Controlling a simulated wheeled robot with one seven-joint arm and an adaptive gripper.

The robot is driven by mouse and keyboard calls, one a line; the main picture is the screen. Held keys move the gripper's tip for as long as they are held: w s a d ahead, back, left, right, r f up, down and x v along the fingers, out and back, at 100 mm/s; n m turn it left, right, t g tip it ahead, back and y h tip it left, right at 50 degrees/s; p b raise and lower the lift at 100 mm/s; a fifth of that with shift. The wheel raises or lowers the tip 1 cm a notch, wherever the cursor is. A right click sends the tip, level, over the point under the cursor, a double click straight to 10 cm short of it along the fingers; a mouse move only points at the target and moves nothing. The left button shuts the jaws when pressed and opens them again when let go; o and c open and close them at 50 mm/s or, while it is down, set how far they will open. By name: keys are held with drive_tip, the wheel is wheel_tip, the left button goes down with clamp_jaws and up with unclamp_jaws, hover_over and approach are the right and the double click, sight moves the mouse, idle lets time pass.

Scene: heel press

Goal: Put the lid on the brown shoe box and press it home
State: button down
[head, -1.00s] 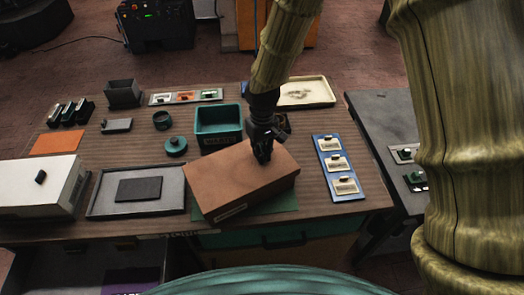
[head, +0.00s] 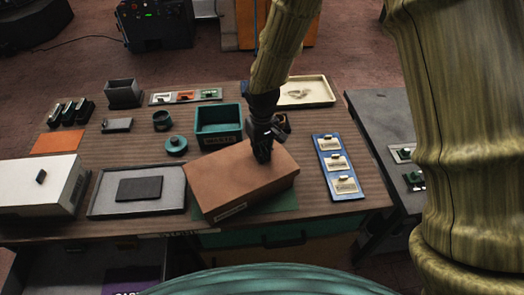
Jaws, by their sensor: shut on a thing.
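The brown shoe box (head: 235,195) sits near the table's front edge, partly on a green mat (head: 284,203). It is turned at an angle, and its top is closed by a flat brown lid (head: 232,174). My gripper (head: 262,157) points down at the far middle part of the lid. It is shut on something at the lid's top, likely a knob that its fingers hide. I cannot tell whether the lid is fully down on the box.
A white box (head: 35,185) and a grey tray with a dark slab (head: 96,200) lie left. A teal bin (head: 217,120) stands behind the shoe box, a round teal lid (head: 176,145) beside it. A blue board (head: 340,168) lies right. A cream tray (head: 305,91) is at the back.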

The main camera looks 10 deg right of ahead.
drive_tip(key=shift+s+f, duration=0.1)
drive_tip(key=shift+f, duration=0.05)
idle(0.7)
drive_tip(key=c, duration=1.4)
unclamp_jaws()
drive_tip(key=shift+c, duration=0.2)
drive_tip(key=shift+o, duration=0.5)
drive_tip(key=o, duration=0.4)
drive_tip(key=shift+r+p, duration=2.2)
drive_tip(key=shift+r, duration=1.4)
